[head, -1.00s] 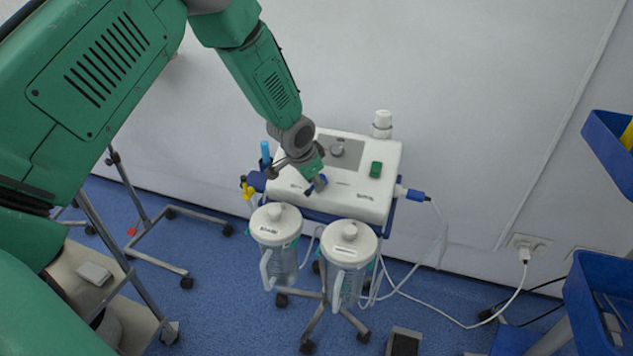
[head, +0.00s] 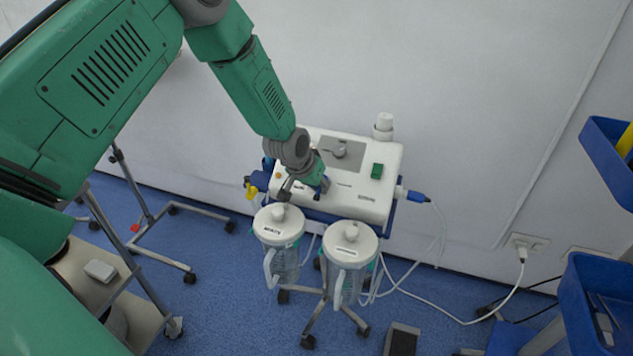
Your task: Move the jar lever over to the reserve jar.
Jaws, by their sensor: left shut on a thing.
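My left gripper (head: 304,187) is at the left front of the white suction unit (head: 345,190), just above the left jar. It is shut, and its fingers hide most of what they hold, which seems to be the jar lever. A small dark blue part (head: 267,165) shows left of the gripper, at the unit's left edge. The left jar (head: 281,240) and the right jar (head: 350,260) hang at the unit's front, both clear with white lids and handles. Their labels are too small to read, so I cannot tell which is the reserve jar. My right gripper is not in view.
A yellow fitting (head: 252,191) sticks out at the unit's left side. A blue connector (head: 417,197) and white tubing are on its right. A foot pedal (head: 402,340) lies on the blue floor. Blue bins (head: 598,300) stand at the right. The wall is close behind.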

